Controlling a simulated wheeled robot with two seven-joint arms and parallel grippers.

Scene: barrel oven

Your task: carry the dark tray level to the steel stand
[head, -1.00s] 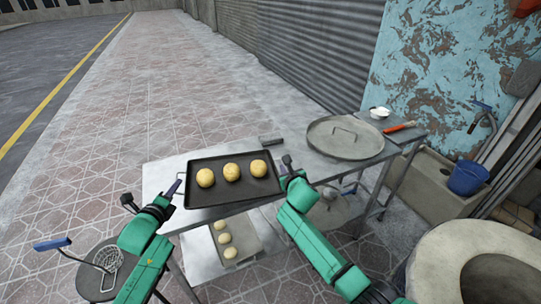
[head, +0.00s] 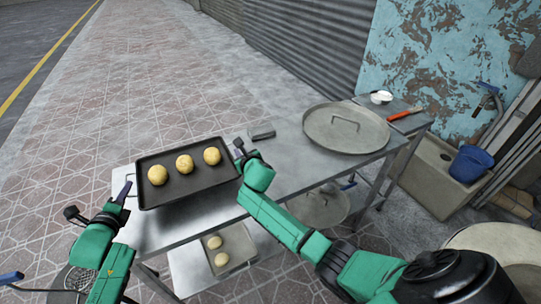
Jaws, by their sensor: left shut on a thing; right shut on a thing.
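The dark tray (head: 188,186) holds three round dough balls (head: 184,164) in a row along its far side. It looks roughly level, over the left end of the steel stand (head: 270,188); I cannot tell whether it touches the top. My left gripper (head: 124,192) is shut on the tray's left edge. My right gripper (head: 240,155) is shut on the tray's right edge. The tray hides part of the stand top.
A round metal lid (head: 347,127) lies on the stand's right part. A lower tray (head: 228,248) with dough sits on the shelf. A blue bucket (head: 471,164) and the round oven rim (head: 500,245) are at right.

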